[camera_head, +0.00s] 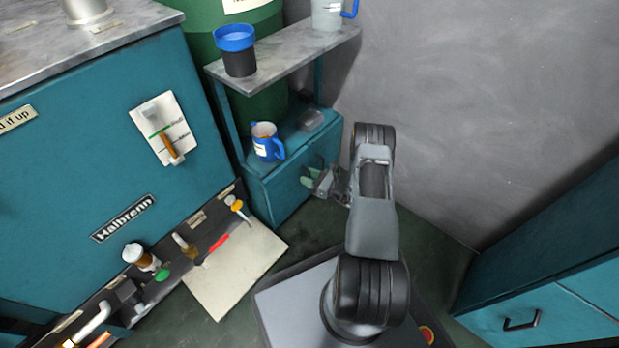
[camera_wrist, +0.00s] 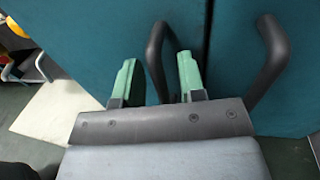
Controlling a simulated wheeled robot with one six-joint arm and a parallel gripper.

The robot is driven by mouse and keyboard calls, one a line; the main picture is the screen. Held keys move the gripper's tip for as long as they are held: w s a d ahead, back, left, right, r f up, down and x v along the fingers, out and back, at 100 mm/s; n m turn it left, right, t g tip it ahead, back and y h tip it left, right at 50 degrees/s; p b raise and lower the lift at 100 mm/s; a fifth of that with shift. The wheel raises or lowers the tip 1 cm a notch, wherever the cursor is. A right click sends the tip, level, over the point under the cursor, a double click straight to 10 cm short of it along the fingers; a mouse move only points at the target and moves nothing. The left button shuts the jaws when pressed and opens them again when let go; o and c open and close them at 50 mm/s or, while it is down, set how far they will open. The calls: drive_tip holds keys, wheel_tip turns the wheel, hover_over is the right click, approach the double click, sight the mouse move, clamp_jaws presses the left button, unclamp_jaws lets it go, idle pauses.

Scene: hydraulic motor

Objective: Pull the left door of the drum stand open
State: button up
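The drum stand (camera_head: 262,198) is a teal cabinet with a shelf above it, near the middle of the head view. In the wrist view its left door (camera_wrist: 100,35) and right door (camera_wrist: 305,60) stand side by side, with a narrow dark seam between them; both look shut. The left door's dark curved handle (camera_wrist: 155,55) stands between the two green fingers of my gripper (camera_wrist: 158,80), nearer the right finger. The fingers are apart, with a clear gap on the handle's left. The head view shows my gripper (camera_head: 316,181) at the cabinet front, partly hidden by my arm.
The right door's handle (camera_wrist: 275,55) is just right of my gripper. A blue mug (camera_head: 266,142) and a grey item (camera_head: 311,120) sit on the stand's top. A blue-rimmed cup (camera_head: 237,50) is on the shelf (camera_head: 285,50). A pale sheet (camera_head: 236,270) lies on the floor at left.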

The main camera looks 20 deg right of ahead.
drive_tip(key=shift+c, duration=0.5)
clamp_jaws()
drive_tip(key=shift+s, duration=0.1)
